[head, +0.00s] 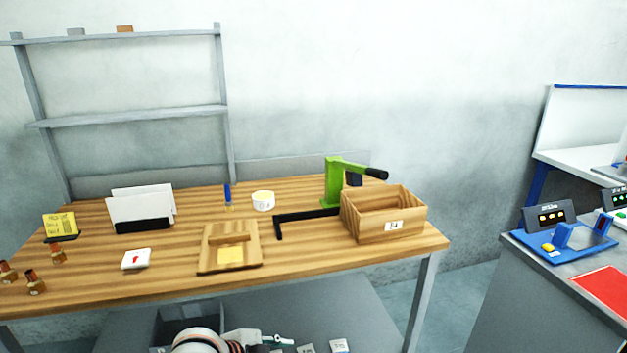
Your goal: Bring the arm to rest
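A white rounded part with dark and copper rings, which looks like one of my arm links, shows at the bottom edge, in front of the lower shelf. I cannot make out a gripper fingertip on it, and I cannot tell which arm it belongs to. No gripper shows clearly in the head view. The wooden table (330,262) stands beyond the arm part, with its top clear of it.
The table holds a wooden box (384,222), a green lever press (334,185), a black angled bar (279,228), a wooden board (212,262), a white cup (263,201) and a paper holder (140,208). A grey bench (545,290) stands at the right, across a floor gap.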

